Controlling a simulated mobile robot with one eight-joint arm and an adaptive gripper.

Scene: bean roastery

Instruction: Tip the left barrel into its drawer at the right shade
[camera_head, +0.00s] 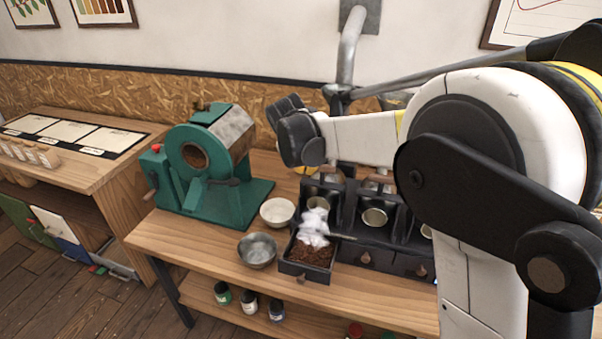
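The sample roaster (345,221) is a dark unit with several metal barrels in a row. Its left barrel (318,202) is partly behind white smoke, and its tilt is hard to tell. Below it, the left drawer (300,277) is pulled out and holds brown beans (314,253). White smoke (314,228) rises over them. The neighbouring drawers (365,257) are shut. The black end of my arm with my gripper (303,152) is above and slightly left of the left barrel. The fingers do not show clearly, and whether they touch a handle is unclear.
A green drum roaster (205,165) stands left on the bench. A white bowl (277,211) and a metal bowl (257,249) sit left of the open drawer. A shade chart (101,8) hangs on the wall. My arm covers the bench's right side. Small jars (249,303) stand below.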

